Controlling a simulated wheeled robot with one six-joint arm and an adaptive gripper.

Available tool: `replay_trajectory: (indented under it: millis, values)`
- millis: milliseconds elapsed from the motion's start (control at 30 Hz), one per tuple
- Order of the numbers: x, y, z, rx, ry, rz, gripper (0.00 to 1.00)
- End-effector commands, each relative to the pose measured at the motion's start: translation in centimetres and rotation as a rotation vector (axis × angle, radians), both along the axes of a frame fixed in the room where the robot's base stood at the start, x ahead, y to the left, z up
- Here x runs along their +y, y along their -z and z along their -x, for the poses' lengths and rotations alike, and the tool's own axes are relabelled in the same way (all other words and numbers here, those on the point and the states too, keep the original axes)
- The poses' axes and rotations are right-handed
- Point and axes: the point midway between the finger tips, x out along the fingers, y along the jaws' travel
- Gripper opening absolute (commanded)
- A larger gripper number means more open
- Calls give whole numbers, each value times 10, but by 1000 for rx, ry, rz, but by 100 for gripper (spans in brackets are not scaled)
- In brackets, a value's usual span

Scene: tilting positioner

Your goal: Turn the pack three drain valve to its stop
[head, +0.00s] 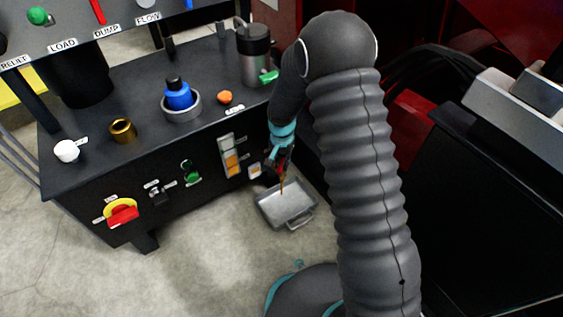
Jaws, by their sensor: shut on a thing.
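My gripper (281,163) is low at the right end of the black power unit's front face, above a metal drip tray. It is shut on a small part with red showing at the fingers, which appears to be the drain valve's handle. The fingers and my arm hide most of the valve, so its angle cannot be told. A thin amber-brown streak (282,185) runs below the fingers toward the tray; it looks like fluid, but it is small. The grey drip tray (300,222) with a wire handle sits on the floor.
The black power unit (75,180) carries a blue-capped filter (178,95), a metal canister (255,65) and an orange knob (224,97). Its front has a red-yellow switch (122,213), a green knob (190,172) and a level gauge (231,160). Dark machinery stands at right.

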Motion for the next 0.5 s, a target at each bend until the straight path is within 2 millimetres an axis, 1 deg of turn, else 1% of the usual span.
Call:
replay_trajectory:
  millis: [300, 500]
  values:
    - [0, 0, 1, 1, 295, 1, 0]
    - [0, 1, 1, 1, 452, 0, 0]
